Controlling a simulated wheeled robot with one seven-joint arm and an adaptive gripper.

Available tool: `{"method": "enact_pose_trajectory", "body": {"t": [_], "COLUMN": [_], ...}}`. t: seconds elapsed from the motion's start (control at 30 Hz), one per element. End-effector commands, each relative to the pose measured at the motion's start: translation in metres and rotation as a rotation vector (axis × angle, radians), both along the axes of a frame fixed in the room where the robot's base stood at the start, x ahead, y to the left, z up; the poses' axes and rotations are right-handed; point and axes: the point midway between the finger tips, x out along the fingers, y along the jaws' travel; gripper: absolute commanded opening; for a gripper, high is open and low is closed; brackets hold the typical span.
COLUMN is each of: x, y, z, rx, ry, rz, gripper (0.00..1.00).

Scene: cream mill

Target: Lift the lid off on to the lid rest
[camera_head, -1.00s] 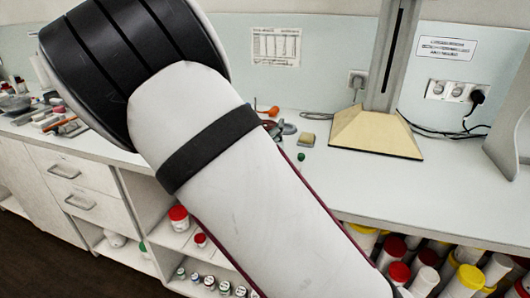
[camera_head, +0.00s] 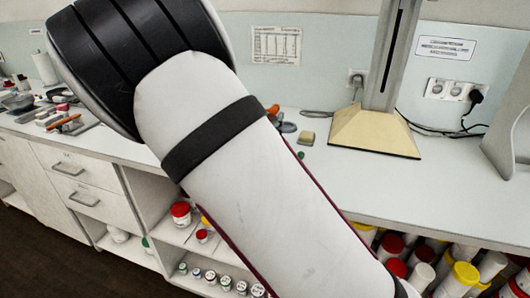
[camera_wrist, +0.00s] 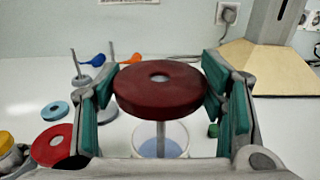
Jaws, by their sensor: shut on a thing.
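A dark red round lid (camera_wrist: 160,88) with a pale centre is held between the teal pads of my gripper (camera_wrist: 160,92) in the wrist view. A grey rod (camera_wrist: 161,138) shows below the lid and reaches down to a clear round vessel (camera_wrist: 178,131) with a white rim. The lid is above the vessel's rim with a visible gap. Whether the rod's lower end is inside the vessel or behind its wall is hard to tell. I cannot say for sure which thing is the lid rest. In the head view my arm hides the gripper and the lid.
In the wrist view, a red ring (camera_wrist: 42,150), a blue ring (camera_wrist: 55,111) and small stands with blue and orange tops are at the left. A small green thing (camera_wrist: 213,130) is right of the vessel.

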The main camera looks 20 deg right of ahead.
Motion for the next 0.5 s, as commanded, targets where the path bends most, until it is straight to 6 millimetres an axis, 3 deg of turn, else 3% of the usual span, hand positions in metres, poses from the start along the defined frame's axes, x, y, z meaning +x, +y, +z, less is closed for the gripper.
{"method": "enact_pose_trajectory", "body": {"t": [0.5], "x": [-0.024], "y": [0.017], "z": [0.001], "rx": [0.0], "ry": [0.002], "rz": [0.001], "gripper": [0.37]}}
